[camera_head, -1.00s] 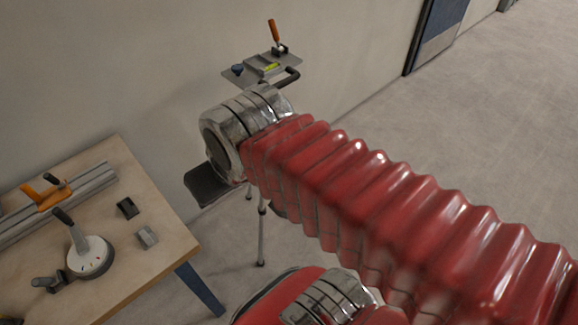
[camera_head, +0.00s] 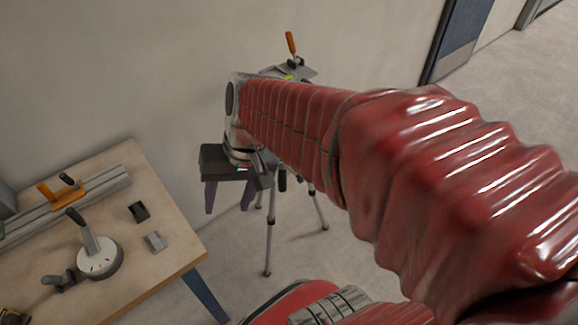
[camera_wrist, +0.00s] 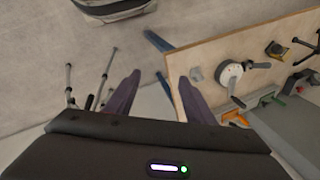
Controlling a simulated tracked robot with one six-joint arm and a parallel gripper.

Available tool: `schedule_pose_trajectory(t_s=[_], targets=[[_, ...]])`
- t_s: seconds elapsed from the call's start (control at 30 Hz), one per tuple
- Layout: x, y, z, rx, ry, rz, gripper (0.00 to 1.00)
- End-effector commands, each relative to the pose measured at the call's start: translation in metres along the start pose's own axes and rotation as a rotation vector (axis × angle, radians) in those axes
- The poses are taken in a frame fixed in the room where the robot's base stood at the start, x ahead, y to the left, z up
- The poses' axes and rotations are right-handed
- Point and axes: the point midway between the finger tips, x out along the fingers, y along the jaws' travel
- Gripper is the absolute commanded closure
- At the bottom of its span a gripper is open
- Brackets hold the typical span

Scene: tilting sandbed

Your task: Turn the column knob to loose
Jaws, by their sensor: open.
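The tripod (camera_head: 270,232) stands on the floor by the wall, mostly hidden behind my arm. Its top plate (camera_head: 303,72) and orange-handled lever (camera_head: 291,43) show above the arm. I cannot make out the column knob for certain; the column is largely covered. A small dark part (camera_head: 283,181) shows below the arm near the legs. My gripper (camera_head: 229,196) is open and empty, fingers downward, to the left of the tripod.
A wooden workbench (camera_head: 190,240) stands at left, its edge near my gripper in the wrist view. It carries a rail with an orange clamp (camera_head: 47,192), a round white dial with a lever (camera_head: 98,262) and small blocks (camera_head: 139,212). Open floor lies at right.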

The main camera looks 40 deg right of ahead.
Motion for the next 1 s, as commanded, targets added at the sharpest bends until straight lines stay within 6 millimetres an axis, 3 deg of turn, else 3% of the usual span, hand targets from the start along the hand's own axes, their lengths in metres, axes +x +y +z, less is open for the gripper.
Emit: schedule_pose_trajectory(t_s=[0.57,1.0], targets=[[0.055,0.021,-0.060,0.484,-0.268,-0.283,0.51],[0.096,0.063,-0.119,0.852,-0.390,-0.559,0.51]])
